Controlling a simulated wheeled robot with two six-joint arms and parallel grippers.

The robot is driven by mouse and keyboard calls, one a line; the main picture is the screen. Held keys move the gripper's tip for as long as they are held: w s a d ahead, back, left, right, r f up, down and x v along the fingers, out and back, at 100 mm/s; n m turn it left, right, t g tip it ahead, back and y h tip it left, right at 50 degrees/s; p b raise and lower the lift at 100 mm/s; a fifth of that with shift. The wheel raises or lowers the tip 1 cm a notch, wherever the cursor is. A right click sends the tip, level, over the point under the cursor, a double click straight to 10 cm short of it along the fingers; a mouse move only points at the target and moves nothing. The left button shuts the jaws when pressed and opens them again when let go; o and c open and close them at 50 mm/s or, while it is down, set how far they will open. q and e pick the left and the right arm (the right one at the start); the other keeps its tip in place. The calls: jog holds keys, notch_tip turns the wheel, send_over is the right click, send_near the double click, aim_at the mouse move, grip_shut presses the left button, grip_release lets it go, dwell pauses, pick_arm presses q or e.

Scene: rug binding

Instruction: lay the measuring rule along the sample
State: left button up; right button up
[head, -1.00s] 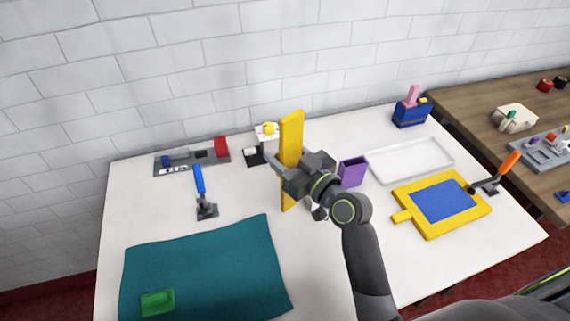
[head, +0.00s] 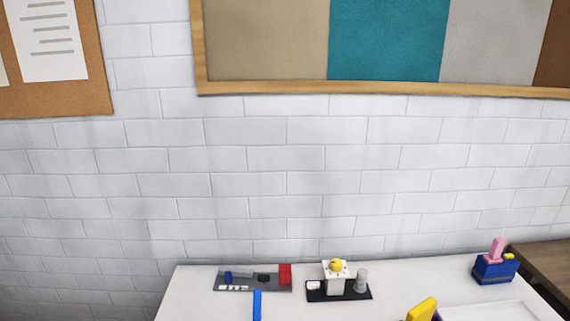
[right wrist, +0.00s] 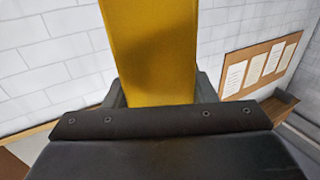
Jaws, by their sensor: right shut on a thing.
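The measuring rule, a long flat yellow bar (right wrist: 150,45), fills the upper middle of the right wrist view. My right gripper (right wrist: 160,92) is shut on it, with a dark finger at each side. The teal sample on the table is outside both current views. My left gripper is not in view.
On the white table (head: 200,300) stand a grey tray with a red block (head: 285,274), a black stand with a yellow-topped white block (head: 336,278), a blue tool handle (head: 257,305), a blue box (head: 495,270) and a white tray (head: 490,311). A swatch board (head: 265,87) hangs behind.

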jog(key=shift+s+d+f, duration=0.1)
jog(key=shift+s+d, duration=0.1)
jog(key=shift+s, duration=0.55)
jog(key=shift+w, duration=0.1)
